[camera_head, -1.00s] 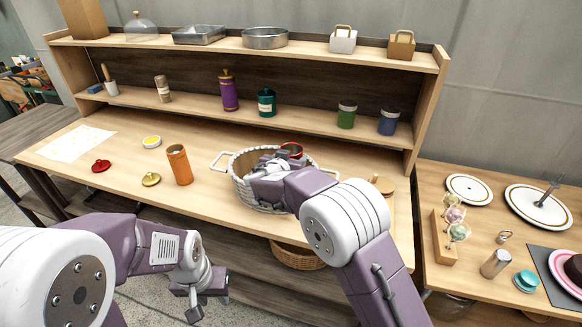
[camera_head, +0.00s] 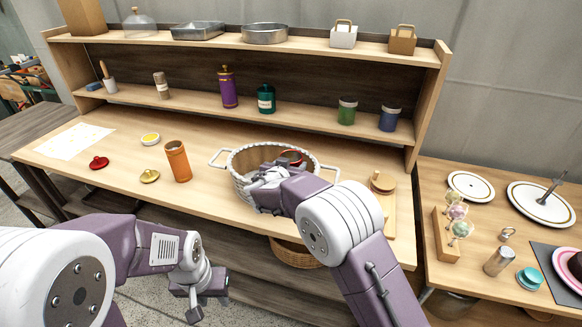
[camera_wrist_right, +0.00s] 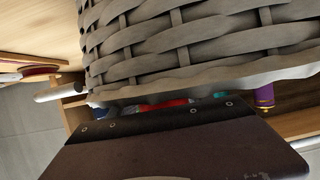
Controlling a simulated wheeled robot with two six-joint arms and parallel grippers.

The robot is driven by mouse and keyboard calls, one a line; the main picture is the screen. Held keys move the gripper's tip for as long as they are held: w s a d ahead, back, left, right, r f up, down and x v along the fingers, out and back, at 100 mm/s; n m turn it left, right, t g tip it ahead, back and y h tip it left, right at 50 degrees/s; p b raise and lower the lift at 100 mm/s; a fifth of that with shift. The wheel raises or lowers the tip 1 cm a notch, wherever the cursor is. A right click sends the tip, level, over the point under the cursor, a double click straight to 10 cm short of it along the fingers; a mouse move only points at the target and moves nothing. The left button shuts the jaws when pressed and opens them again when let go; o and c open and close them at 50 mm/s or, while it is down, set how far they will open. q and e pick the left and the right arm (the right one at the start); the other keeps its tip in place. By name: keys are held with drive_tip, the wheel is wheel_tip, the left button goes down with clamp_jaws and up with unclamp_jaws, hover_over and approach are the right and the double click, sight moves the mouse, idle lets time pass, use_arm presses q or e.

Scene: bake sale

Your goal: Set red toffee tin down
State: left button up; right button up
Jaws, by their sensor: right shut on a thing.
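The red toffee tin (camera_head: 291,157) shows as a red rim with a dark inside, within the white wicker basket (camera_head: 242,190); the basket wall and my gripper hide most of it. My right gripper (camera_head: 272,172) reaches over the basket's near rim and is shut on the tin. In the right wrist view the basket weave (camera_wrist_right: 200,45) fills the upper part, and a sliver of red (camera_wrist_right: 176,103) shows beyond its edge. Whether the tin touches the basket floor is hidden. My left gripper (camera_head: 203,302) hangs in front of the table, away from everything; its jaw opening is unclear.
An orange canister (camera_head: 178,162), a gold lid (camera_head: 149,176), a red lid (camera_head: 98,163) and a yellow-topped dish (camera_head: 150,139) stand left of the basket. A wooden board (camera_head: 388,215) lies to its right. Shelves with several jars rise behind. The table between canister and basket is clear.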

drive_tip(key=shift+f+b, duration=0.3)
drive_tip(key=shift+b, duration=0.2)
drive_tip(key=o, duration=1.4)
drive_tip(key=shift+r, duration=0.1)
drive_tip(key=shift+r+p, duration=0.15)
drive_tip(key=shift+p, duration=0.25)
drive_tip(key=r+p, duration=0.1)
drive_tip(key=p, duration=0.1)
drive_tip(key=shift+r+p, duration=0.3)
drive_tip(key=shift+p, duration=0.1)
drive_tip(key=shift+s+a+f+b, duration=0.2)
drive_tip(key=shift+s+a+b, duration=0.05)
drive_tip(key=shift+s+b, duration=0.35)
drive_tip(key=b+v, duration=0.1)
drive_tip(key=v, duration=0.9)
drive_tip(key=shift+s+r, duration=0.25)
drive_tip(key=shift+s, duration=0.05)
